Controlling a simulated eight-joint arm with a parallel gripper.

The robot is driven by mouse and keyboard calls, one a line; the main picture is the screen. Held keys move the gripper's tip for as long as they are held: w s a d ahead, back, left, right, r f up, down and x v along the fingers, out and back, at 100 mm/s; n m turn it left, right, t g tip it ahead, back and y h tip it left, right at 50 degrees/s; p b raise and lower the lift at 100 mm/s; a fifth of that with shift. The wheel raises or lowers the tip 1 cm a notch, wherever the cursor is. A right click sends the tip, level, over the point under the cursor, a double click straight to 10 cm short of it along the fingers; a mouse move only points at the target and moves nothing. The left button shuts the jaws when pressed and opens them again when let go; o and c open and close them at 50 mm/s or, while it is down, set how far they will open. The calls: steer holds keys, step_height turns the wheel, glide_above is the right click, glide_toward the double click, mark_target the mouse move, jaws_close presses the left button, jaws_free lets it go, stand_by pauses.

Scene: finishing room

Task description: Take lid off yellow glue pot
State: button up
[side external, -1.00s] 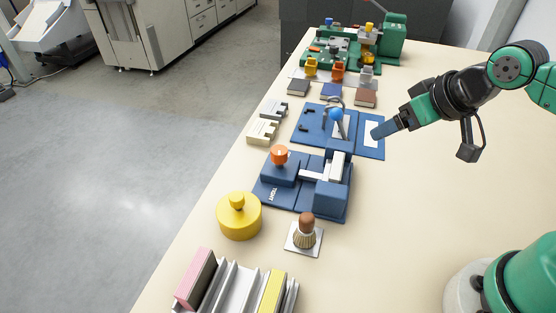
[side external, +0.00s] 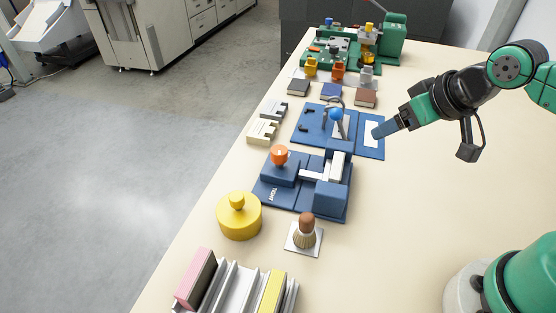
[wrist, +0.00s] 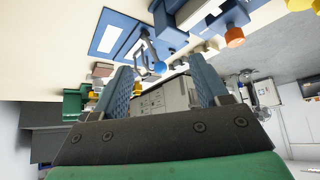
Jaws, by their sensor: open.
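The yellow glue pot (side external: 239,222) stands on the table at the lower left of the side view, near the table's left edge. Its yellow lid (side external: 237,203), with a round knob on top, sits on the pot. My gripper (side external: 376,134) is up at the right, above the blue board, well away from the pot. In the wrist view my gripper (wrist: 160,85) has its two blue fingers spread apart with nothing between them.
A brush (side external: 305,232) stands on a white card right of the pot. A blue fixture (side external: 318,190) with an orange knob stands behind them. A rack (side external: 232,287) with upright books is at the front.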

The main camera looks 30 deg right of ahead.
steer(key=n+g+y, duration=0.4)
steer(key=n+g, duration=0.1)
steer(key=n, duration=0.6)
glide_toward(237, 196)
steer(key=x, duration=0.4)
steer(key=shift+a+f, duration=0.1)
steer(key=shift+f, duration=0.25)
steer(key=shift+x, duration=2.85)
steer(key=shift+w, duration=0.1)
jaws_close()
